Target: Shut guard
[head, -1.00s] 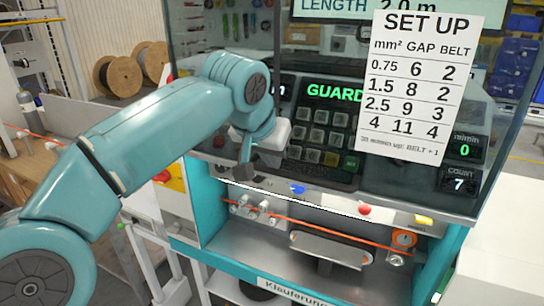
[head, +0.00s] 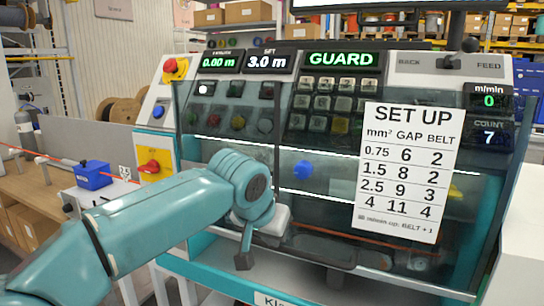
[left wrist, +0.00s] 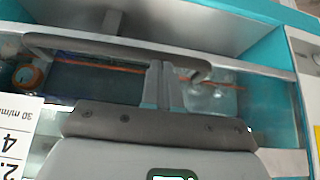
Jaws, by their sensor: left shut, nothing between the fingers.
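The guard (head: 322,222) is a clear tinted panel across the front of the machine. In the head view it hangs low, over the keypad and the front working area. A white SET UP sheet (head: 405,170) is fixed to it. A dark handle bar (head: 318,252) runs along its lower part and shows in the left wrist view too (left wrist: 95,48). My left gripper (head: 243,260) is shut and empty at the left end of this bar; in the left wrist view its fingers (left wrist: 160,82) reach the bar. I cannot tell whether they touch. My right gripper is out of view.
The machine's lit display (head: 340,59) reads GUARD. A red stop knob (head: 175,66) and a red and yellow switch (head: 153,166) sit at the machine's left. A blue block (head: 93,175) stands on the bench at left. A white surface (head: 515,245) lies at right.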

